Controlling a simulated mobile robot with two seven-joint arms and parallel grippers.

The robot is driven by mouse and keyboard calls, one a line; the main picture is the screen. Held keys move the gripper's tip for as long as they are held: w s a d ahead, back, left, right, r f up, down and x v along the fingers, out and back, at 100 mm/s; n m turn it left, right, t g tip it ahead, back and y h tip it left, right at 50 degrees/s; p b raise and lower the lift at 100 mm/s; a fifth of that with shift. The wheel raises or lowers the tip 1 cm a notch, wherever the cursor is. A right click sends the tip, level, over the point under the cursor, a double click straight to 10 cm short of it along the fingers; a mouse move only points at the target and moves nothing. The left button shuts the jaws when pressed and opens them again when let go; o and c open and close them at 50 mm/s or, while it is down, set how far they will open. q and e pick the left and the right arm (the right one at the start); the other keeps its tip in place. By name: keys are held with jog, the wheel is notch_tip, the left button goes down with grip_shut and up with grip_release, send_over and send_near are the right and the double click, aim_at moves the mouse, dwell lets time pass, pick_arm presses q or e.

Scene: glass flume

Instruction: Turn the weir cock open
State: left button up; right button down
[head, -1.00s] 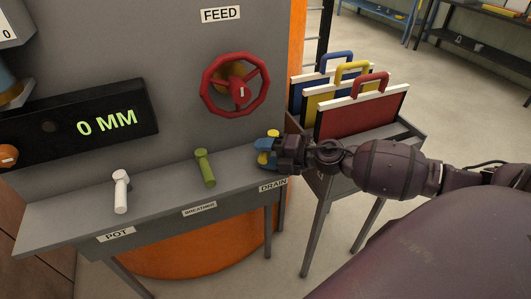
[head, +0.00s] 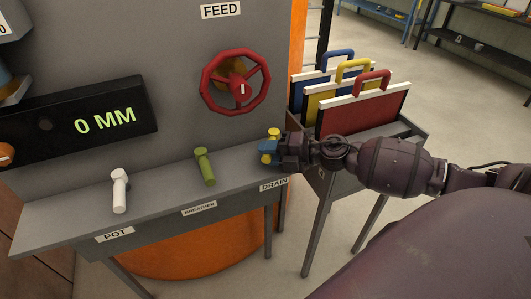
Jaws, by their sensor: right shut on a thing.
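My right gripper (head: 268,146), with blue fingertips, is shut on a yellow cock (head: 273,132) at the right end of the grey shelf. Yellow shows above and below the blue fingers; the rest is hidden. A green cock (head: 206,168) stands above the label BREATHER, and a white cock (head: 120,192) above POT. My left gripper is not in view.
A red handwheel (head: 213,98) under the label FEED is on the grey panel behind. A display (head: 106,121) reads 0 MM. Right of the shelf, a rack (head: 412,136) holds blue, yellow and red boards (head: 365,112) with handles. The shelf between the cocks is clear.

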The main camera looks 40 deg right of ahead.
jog(key=shift+s+d+f+n+g+y+b, duration=0.25)
jog(key=shift+d+f+n+g+y+b, duration=0.05)
jog(key=shift+n+g+y+b, duration=0.3)
jog(key=shift+s+d+n+g+y+b, duration=0.3)
jog(key=shift+n+g+y, duration=0.2)
jog(key=shift+n+g, duration=0.25)
jog(key=d+n+g+y, duration=0.1)
jog(key=g, duration=0.1)
jog(key=n+g+y+b, duration=0.1)
jog(key=n, duration=0.1)
jog(key=shift+s+d+r+g+b, duration=0.15)
jog(key=shift+s+d+g+b, duration=0.15)
jog(key=shift+s+d+g, duration=0.1)
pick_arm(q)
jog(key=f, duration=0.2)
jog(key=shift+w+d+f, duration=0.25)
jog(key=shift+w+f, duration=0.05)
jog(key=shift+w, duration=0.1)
pick_arm(e)
jog(key=shift+s+d+r+n+g+y, duration=0.1)
jog(key=shift+d+n+g+y, duration=0.05)
jog(key=shift+n+g+y, duration=0.25)
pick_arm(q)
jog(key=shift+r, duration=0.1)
